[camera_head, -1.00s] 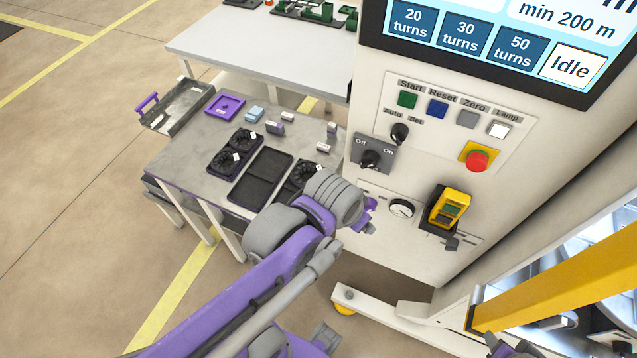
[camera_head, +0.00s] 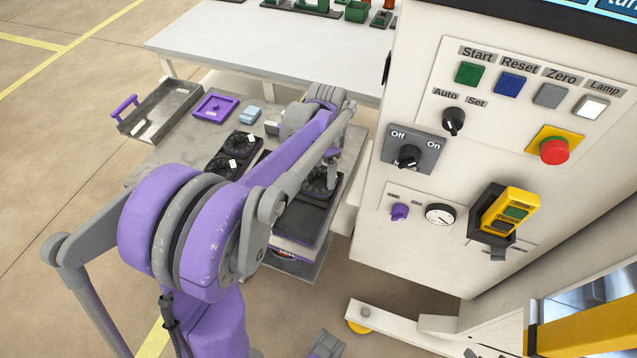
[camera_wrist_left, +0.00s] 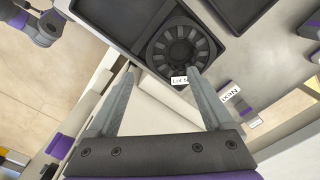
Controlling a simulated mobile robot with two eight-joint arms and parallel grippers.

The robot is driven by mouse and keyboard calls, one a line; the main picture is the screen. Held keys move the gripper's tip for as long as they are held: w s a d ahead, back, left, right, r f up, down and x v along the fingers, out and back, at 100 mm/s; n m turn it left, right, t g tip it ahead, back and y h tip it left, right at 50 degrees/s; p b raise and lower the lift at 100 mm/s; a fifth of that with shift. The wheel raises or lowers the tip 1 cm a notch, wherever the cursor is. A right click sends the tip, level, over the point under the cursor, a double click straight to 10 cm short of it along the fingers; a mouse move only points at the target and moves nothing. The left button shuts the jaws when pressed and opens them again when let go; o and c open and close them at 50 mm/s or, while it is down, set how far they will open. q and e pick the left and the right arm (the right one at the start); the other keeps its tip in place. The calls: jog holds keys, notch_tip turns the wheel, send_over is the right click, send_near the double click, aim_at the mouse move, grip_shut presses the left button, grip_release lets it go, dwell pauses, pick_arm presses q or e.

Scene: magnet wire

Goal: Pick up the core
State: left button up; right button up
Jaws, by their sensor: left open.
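The core near my left gripper is a black slotted ring (camera_wrist_left: 180,47) in a dark tray (camera_wrist_left: 135,18), with a white lot tag at its edge in the left wrist view. In the head view this core (camera_head: 318,184) is partly hidden by my left arm. My left gripper (camera_wrist_left: 161,74) is open and empty, its fingertips spread just short of the core's near side. In the head view the gripper (camera_head: 332,176) points down over the tray. Two more tagged black cores (camera_head: 240,143) lie in another dark tray to the left. My right gripper does not show.
The white machine cabinet (camera_head: 420,215) with knobs and buttons stands close on the right of the bench. A purple tray (camera_head: 215,107) and a light blue block (camera_head: 250,114) lie at the back of the bench. A metal tray (camera_head: 165,110) sits at its left end.

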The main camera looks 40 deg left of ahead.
aim_at(324, 189)
pick_arm(q)
jog(key=f, duration=0.3)
jog(key=f+b, duration=0.1)
jog(key=f, duration=0.3)
jog(key=shift+s+d, duration=0.1)
jog(key=shift+s, duration=0.1)
jog(key=shift+r, duration=0.1)
grip_shut()
dwell(1.1)
